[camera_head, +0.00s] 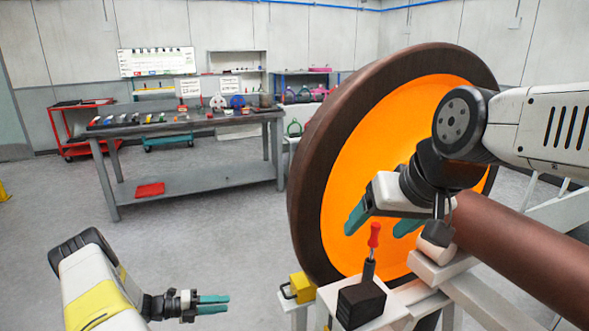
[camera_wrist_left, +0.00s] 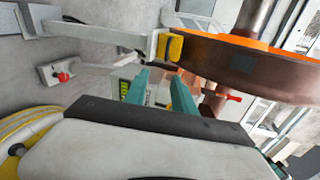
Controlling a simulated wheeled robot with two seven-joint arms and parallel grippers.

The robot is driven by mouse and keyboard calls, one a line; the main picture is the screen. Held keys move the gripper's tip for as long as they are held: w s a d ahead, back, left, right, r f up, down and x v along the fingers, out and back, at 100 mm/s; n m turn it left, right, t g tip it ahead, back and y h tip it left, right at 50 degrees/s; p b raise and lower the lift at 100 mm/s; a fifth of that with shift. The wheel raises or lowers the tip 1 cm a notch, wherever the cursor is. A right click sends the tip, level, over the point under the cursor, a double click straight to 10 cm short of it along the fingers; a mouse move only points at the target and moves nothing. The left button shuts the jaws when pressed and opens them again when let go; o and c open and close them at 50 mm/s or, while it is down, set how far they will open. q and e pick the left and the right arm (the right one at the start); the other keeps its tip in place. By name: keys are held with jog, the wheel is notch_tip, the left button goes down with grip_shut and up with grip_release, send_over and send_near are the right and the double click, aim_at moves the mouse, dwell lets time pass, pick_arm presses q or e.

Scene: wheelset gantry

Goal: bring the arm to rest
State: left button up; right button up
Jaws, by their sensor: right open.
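My right gripper (camera_head: 380,224) has its teal fingers spread in front of the orange wheel face, at the right of the head view. A red-handled tool (camera_head: 374,235) stands upright in a black block (camera_head: 361,304) just below these fingers and apparently between them in the picture; I cannot tell the depth or any contact. My left gripper (camera_head: 214,304) is low at the left, over the floor, with nothing seen between its fingers. In the left wrist view its two teal fingers (camera_wrist_left: 160,93) stand apart.
The large wheel (camera_head: 312,165) with its brown axle (camera_head: 530,250) fills the right side on a pale stand (camera_head: 410,300). A yellow part (camera_head: 302,288) sits at the stand's left. A grey workbench (camera_head: 200,180) with small items stands behind. Floor between is clear.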

pick_arm(q)
jog(key=s+d+r+m+g+y, duration=0.25)
jog(key=r+m, duration=0.75)
jog(key=r, duration=0.6)
jog(key=s+d+r+m+g+y, duration=0.1)
jog(key=d+r+m+g+y, duration=0.25)
jog(key=r+m, duration=0.95)
jog(key=s+d+r+m+t+y, duration=0.2)
jog(key=s+r+m+t+y, duration=0.1)
jog(key=s+r+m, duration=0.5)
jog(key=s+d+r+m+t+y, duration=0.2)
jog(key=s+r+m+t, duration=0.2)
jog(key=s+r+m, duration=0.5)
jog(key=s+r, duration=0.3)
jog(key=s, duration=0.1)
jog(key=shift+s+d+y, duration=0.15)
jog(key=shift+d+y, duration=0.15)
jog(key=shift+y, duration=0.1)
